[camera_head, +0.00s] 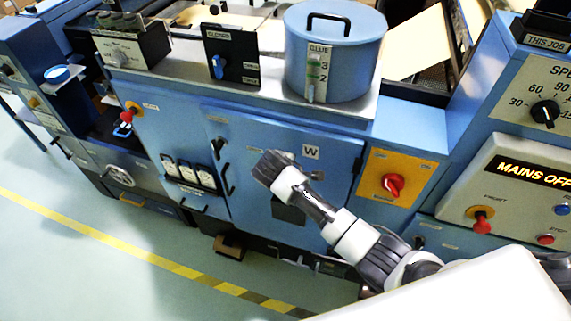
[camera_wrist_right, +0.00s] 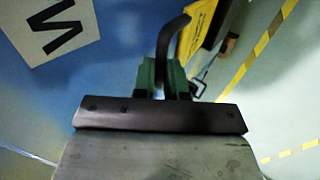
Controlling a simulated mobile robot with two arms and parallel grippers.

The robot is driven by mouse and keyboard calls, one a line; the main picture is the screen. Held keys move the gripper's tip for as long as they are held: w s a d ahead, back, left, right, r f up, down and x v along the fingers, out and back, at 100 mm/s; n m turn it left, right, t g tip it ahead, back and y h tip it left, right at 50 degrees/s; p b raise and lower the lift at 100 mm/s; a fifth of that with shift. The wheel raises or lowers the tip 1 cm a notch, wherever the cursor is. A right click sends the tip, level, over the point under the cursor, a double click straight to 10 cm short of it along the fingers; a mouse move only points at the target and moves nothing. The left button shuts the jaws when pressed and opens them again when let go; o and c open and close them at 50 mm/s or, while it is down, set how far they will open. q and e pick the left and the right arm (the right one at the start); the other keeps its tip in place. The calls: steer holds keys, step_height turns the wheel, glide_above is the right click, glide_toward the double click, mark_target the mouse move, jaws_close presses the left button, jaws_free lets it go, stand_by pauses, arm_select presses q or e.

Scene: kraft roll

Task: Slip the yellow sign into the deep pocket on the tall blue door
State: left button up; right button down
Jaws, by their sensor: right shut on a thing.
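The tall blue door (camera_head: 262,134) carries a white W plate in the head view (camera_head: 311,152), and the plate also shows in the right wrist view (camera_wrist_right: 52,27). My right gripper (camera_head: 262,170) is in front of the door, left of the plate. In the wrist view its green fingertips (camera_wrist_right: 163,80) are shut on a dark curved handle-like piece (camera_wrist_right: 172,42). I cannot tell what that piece belongs to. A yellow printed surface, perhaps the sign (camera_wrist_right: 200,25), shows obliquely just beyond it. A dark box shape (camera_head: 288,208), possibly the pocket, is partly hidden by my arm. My left gripper is out of view.
A blue glue pot (camera_head: 335,55) and a black switch box (camera_head: 231,55) stand on the machine top. An orange-yellow switch panel (camera_head: 392,178) is right of the door. Several small bottles (camera_head: 188,174) sit left of it. The green floor at lower left is clear.

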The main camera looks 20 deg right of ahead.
step_height(320, 180, down, 11)
steer(key=b, duration=0.8)
steer(key=shift+f+b, duration=0.3)
steer(key=shift+f, duration=0.3)
stand_by(0.6)
steer(key=c, duration=1.1)
jaws_free()
steer(key=shift+r, duration=0.1)
steer(key=v, duration=1)
steer(key=shift+s+a+r+b, duration=0.2)
steer(key=shift+r+b, duration=0.05)
steer(key=shift+b, duration=0.1)
